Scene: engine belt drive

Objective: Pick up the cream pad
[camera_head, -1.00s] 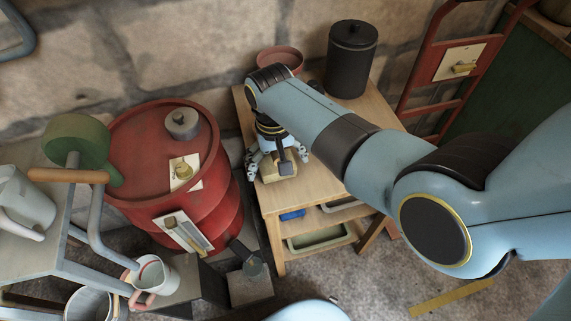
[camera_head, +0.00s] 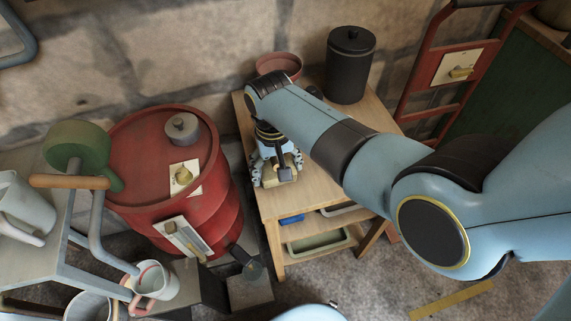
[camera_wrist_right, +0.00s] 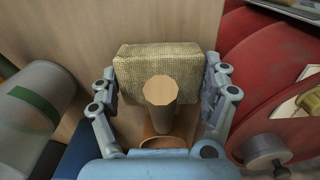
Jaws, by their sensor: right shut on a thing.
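The cream pad (camera_wrist_right: 165,70) is a woven, straw-coloured block in the right wrist view. In the head view it shows only partly (camera_head: 291,174), on the wooden table's top, with my gripper covering much of it. My right gripper (camera_wrist_right: 162,88) has one finger against each end of the pad and is shut on it. It also shows in the head view (camera_head: 277,168), pointing down at the table's front left. A round wooden peg (camera_wrist_right: 161,91) shows in front of the pad; I cannot tell whether it is joined to it. My left gripper is not in view.
The wooden table (camera_head: 318,190) also bears a red bowl (camera_head: 279,65) and a black lidded canister (camera_head: 350,64) at the back. A red drum (camera_head: 140,150) stands close on the left. A red hand truck (camera_head: 436,80) stands on the right. The table's front right is under my arm.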

